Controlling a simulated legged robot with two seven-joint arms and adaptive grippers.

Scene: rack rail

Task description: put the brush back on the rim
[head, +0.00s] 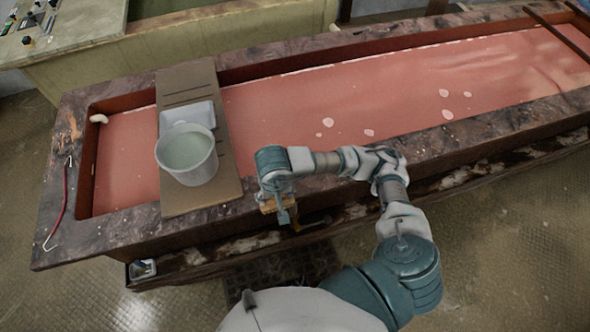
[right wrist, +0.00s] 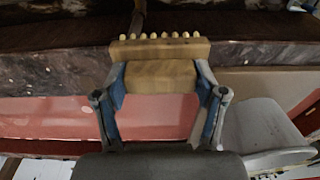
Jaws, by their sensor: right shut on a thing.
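The brush (head: 269,205) is a wooden block with a row of pale tufts along one edge. It also shows in the right wrist view (right wrist: 160,50). My right gripper (head: 284,208) is shut on the brush, with one finger on each side of the block (right wrist: 158,78). In the head view the gripper and brush appear over the near side of the trough, by its dark stone rim (head: 110,230). I cannot tell whether the brush touches the rim. The speckled rim also shows behind the brush in the right wrist view (right wrist: 40,70). My left gripper is not in view.
A board (head: 228,188) lies across the trough, bearing a grey bucket (head: 187,158) and a white tray (head: 188,112). A red-handled hook (head: 60,205) lies on the left rim. Pink liquid (head: 300,100) fills the trough. The near rim right of the board looks clear.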

